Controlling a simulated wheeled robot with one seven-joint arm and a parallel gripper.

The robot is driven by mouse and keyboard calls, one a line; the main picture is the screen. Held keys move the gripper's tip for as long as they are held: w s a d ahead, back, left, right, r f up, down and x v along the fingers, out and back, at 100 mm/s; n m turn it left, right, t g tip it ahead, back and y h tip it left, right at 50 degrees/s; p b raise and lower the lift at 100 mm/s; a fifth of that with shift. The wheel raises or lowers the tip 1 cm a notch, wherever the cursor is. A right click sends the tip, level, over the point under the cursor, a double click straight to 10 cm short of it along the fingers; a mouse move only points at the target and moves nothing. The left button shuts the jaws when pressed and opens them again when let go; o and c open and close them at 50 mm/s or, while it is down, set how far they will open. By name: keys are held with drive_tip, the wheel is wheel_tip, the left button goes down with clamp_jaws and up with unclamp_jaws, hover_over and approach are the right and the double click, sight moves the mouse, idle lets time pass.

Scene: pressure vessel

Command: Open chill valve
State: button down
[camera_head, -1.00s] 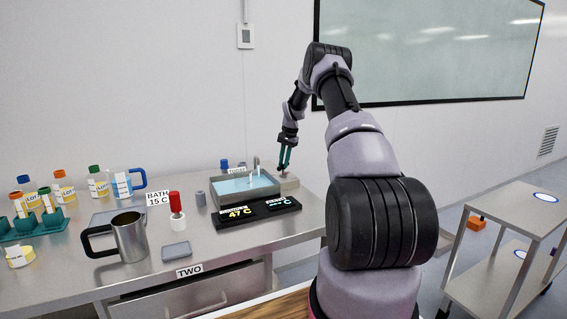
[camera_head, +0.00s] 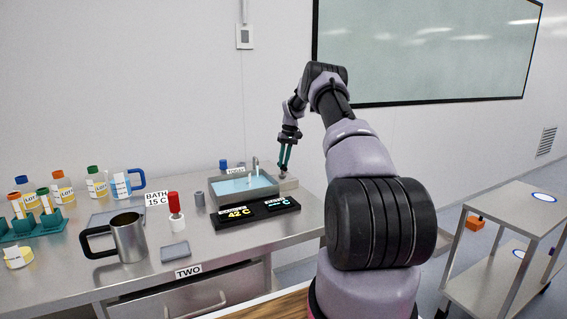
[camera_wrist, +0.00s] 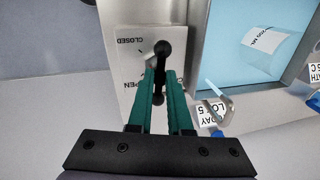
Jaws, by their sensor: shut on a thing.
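The chill valve has a dark lever handle (camera_wrist: 162,50) on a pale plate (camera_wrist: 125,55) marked CLOSED and OPEN, beside the bath. In the wrist view my gripper (camera_wrist: 160,75) has its green fingers shut on the handle, which lies roughly between the two words. In the head view my gripper (camera_head: 285,157) reaches down at the right end of the bath (camera_head: 246,186), and the handle there is too small to make out. A display (camera_head: 238,213) in front of the bath reads 42 C.
A steel mug (camera_head: 130,240), a red-topped item (camera_head: 175,205) and several bottles (camera_head: 62,188) stand left of the bath. A faucet (camera_head: 256,167) rises at the bath's back. A cart (camera_head: 510,235) stands on the right.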

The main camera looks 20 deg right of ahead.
drive_tip(key=shift+n, duration=0.6)
drive_tip(key=c, duration=0.8)
unclamp_jaws()
drive_tip(key=shift+c, duration=0.2)
wheel_tip(320, 180, up, 11)
drive_tip(key=d, duration=0.2)
drive_tip(key=shift+f, duration=0.2)
drive_tip(key=shift+d, duration=0.1)
